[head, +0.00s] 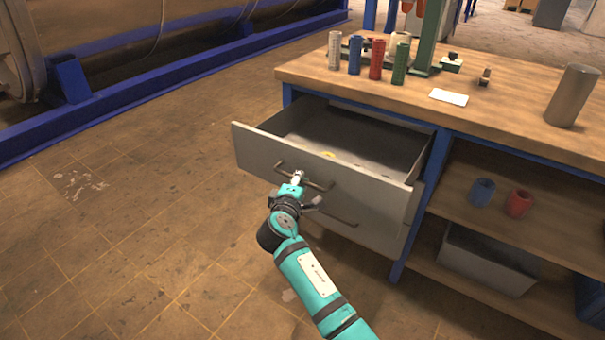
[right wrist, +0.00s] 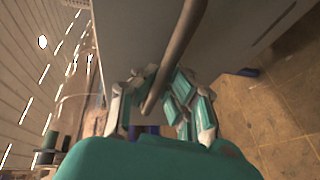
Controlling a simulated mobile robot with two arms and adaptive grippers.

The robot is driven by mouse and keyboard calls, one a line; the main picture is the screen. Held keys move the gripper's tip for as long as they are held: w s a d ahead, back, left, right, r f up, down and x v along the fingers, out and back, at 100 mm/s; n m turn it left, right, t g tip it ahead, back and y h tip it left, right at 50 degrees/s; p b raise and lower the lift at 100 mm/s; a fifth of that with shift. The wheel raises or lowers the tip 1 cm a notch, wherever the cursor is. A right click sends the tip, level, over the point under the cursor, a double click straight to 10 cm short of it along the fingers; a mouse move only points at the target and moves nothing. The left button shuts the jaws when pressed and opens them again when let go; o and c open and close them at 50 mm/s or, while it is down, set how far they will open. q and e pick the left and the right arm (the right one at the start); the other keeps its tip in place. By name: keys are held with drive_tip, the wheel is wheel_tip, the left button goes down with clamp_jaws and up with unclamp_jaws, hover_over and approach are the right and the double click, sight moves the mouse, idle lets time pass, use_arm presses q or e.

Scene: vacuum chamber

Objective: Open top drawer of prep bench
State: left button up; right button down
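The prep bench (head: 470,112) has a wooden top and a blue frame. Its grey top drawer (head: 262,150) is pulled well out, showing an empty-looking tray with a small yellow spot inside. The drawer's bar handle (head: 318,185) is on the front panel. My right gripper (head: 298,176) is at this handle. In the right wrist view, the handle (right wrist: 181,42) passes between the two fingers of my right gripper (right wrist: 160,85), which appear closed on it. My left gripper is not in view.
On the bench top stand several coloured cylinders (head: 376,60), a white card (head: 449,97) and a metal cylinder (head: 572,96). Open shelves at right hold a blue cup (head: 482,192), a red cup (head: 518,203) and a grey bin (head: 486,262). Floor left of the drawer is clear.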

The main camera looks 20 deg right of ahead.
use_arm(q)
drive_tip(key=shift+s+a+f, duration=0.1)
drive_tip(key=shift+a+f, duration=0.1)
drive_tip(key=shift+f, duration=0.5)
use_arm(e)
drive_tip(key=shift+s+a, duration=0.7)
drive_tip(key=shift+a, duration=0.25)
drive_tip(key=c, duration=1.4)
unclamp_jaws()
